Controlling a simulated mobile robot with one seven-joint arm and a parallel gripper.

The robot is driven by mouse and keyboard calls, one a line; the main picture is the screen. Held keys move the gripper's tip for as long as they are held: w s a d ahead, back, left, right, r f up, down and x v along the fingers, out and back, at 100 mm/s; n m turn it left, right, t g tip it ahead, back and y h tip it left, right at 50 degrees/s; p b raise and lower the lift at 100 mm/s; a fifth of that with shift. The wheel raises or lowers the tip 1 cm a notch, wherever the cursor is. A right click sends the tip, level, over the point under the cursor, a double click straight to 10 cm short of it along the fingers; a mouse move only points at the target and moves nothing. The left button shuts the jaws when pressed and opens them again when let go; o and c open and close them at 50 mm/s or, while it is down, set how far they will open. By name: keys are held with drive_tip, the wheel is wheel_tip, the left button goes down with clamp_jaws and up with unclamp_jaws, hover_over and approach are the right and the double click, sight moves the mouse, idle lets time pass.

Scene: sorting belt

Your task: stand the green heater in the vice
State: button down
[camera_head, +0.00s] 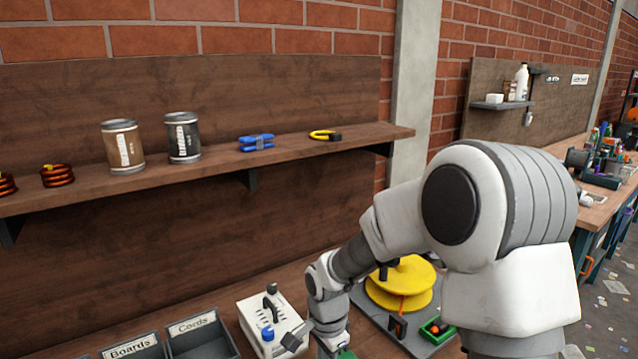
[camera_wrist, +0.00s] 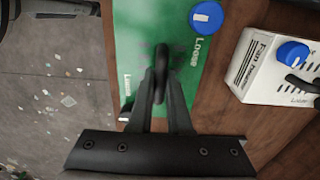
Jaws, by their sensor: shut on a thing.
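The green heater (camera_wrist: 128,45) fills the middle of the wrist view, with a blue knob (camera_wrist: 206,17) and a dark handle (camera_wrist: 163,58). My gripper (camera_wrist: 161,75) is shut on that handle, its two dark fingers meeting around it. In the head view only a small green patch (camera_head: 347,354) shows at the bottom edge, below my arm; the rest is out of frame. I cannot make out the vice in either view. I cannot tell whether the heater touches the bench.
A white fan heater (camera_wrist: 258,66) stands close by, also in the head view (camera_head: 249,318). Boxes labelled Boards (camera_head: 132,348) and Cords (camera_head: 196,325) lie left of it. A yellow reel (camera_head: 410,268) is behind my arm. A shelf (camera_head: 215,168) with cans runs above the bench.

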wheel_tip(320, 180, up, 18)
drive_tip(key=p, duration=1.1)
drive_tip(key=shift+r+p, duration=0.15)
drive_tip(key=shift+p, duration=0.25)
idle(0.4)
